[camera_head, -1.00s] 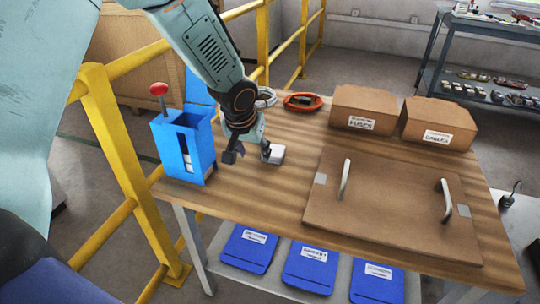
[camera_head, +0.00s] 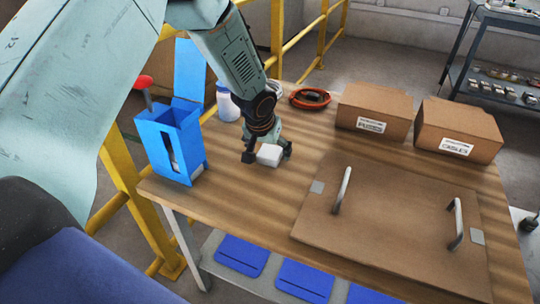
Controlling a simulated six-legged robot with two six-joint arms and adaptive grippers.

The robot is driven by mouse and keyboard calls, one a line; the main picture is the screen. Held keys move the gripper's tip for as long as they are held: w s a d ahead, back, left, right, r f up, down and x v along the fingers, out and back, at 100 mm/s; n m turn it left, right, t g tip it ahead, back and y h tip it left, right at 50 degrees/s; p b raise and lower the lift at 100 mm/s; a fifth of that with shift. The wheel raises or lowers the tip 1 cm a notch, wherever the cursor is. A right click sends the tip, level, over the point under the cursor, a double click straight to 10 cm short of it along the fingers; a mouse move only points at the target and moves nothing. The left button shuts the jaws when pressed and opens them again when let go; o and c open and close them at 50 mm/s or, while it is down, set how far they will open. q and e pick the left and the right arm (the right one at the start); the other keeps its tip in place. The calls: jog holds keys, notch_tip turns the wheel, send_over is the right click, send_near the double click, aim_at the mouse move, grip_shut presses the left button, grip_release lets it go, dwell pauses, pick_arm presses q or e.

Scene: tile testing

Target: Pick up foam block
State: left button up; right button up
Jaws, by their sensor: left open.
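The foam block is a small white block (camera_head: 269,154) on the wooden table, left of its middle. My left gripper (camera_head: 267,157) points down over it, with one dark finger on the block's left side and one on its right. The fingers are open; I cannot tell whether either touches the block. The top rear of the block is partly hidden by the gripper. My right gripper is not in view.
A blue box with a red-knobbed lever (camera_head: 170,142) stands close on the left. Two cardboard boxes (camera_head: 372,110) (camera_head: 458,130) and a handled brown panel (camera_head: 395,215) occupy the right.

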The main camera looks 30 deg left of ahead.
pick_arm(q)
jog(key=shift+f, duration=0.2)
jog(key=shift+s+d+r, duration=0.1)
jog(key=shift+d+r, duration=0.05)
jog(key=shift+d, duration=0.1)
jog(key=shift+c, duration=0.5)
jog(key=shift+a, duration=0.25)
jog(key=c, duration=0.5)
jog(key=shift+d, duration=0.25)
jog(key=shift+c, duration=1.2)
jog(key=shift+a, duration=0.15)
